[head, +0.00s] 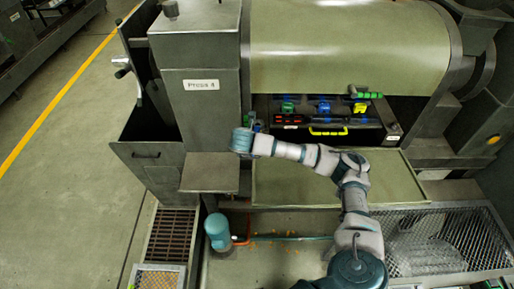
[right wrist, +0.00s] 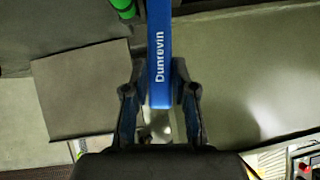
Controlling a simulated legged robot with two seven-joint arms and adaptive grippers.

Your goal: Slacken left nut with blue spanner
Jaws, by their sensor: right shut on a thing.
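The blue spanner, marked "Dunrevin" (right wrist: 158,50), stands out from my right gripper (right wrist: 159,95) in the right wrist view. The gripper's two dark fingers are shut on its handle. The spanner's far end runs out of the top of that view. A green part (right wrist: 122,8) lies just left of the spanner there; I cannot tell whether it touches it. Small green and blue bits (head: 251,118) show just beyond the wrist. I cannot make out the left nut. My left gripper is not in view.
A dark tool tray (head: 361,136) with a yellow handle and several coloured tools lies under the large green drum (head: 345,45). The grey housing (head: 205,115) labelled "Press 4" stands left of my wrist. A metal mesh (head: 440,240) lies at right. The floor at left is open.

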